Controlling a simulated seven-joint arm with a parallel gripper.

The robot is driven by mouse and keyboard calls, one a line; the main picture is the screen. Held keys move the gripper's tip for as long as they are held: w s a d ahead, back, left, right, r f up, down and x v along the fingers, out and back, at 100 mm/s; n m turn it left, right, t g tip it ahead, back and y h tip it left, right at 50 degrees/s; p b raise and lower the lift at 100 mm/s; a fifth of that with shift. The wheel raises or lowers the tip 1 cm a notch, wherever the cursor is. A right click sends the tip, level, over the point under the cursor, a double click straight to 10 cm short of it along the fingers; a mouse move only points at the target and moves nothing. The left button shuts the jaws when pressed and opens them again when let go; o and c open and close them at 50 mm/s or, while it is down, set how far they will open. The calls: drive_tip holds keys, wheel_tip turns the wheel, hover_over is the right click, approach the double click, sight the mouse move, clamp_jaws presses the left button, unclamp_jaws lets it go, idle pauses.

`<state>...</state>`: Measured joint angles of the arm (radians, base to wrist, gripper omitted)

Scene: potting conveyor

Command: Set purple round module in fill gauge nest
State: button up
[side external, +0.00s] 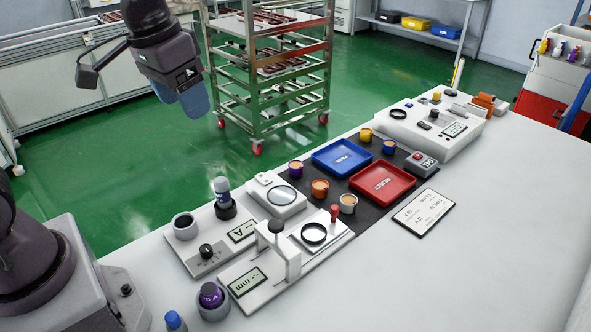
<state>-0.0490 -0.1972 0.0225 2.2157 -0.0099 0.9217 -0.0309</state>
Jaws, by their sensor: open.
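Small round modules stand on the dark conveyor mat (333,206). Two look purple with orange tops: one at the left edge (295,169) and one behind the red tray (389,146). The gauge with an "mm" display (247,282) stands at the front, with a black-knobbed post (276,227). A black ring on its white plate (314,233) looks like the nest; it appears empty. My gripper (194,103) hangs high at the upper left, over the green floor, well away from the modules. It is open with nothing visible in it; its fingertips show poorly.
A blue tray (342,158) and a red tray (382,183) lie on the mat. Orange (320,188), pale (348,203) and yellow (366,135) modules stand around them. The right tabletop is largely clear.

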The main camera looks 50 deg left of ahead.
drive_tip(key=w+a+f+n+g, duration=0.25)
drive_tip(key=w+f, duration=0.35)
drive_tip(key=w, duration=0.7)
drive_tip(key=n, duration=1.1)
hover_over(297, 168)
drive_tip(key=a, duration=0.1)
wheel_tip(297, 168, down, 12)
drive_tip(key=f, duration=0.1)
drive_tip(key=shift+m, duration=0.35)
wheel_tip(297, 168, down, 6)
drive_tip(key=shift+s+r, duration=0.1)
drive_tip(key=shift+d+f, duration=0.2)
drive_tip(key=shift+f, duration=1.2)
drive_tip(key=shift+d+f, duration=0.2)
drive_tip(key=shift+f, duration=1.2)
drive_tip(key=c, duration=1.1)
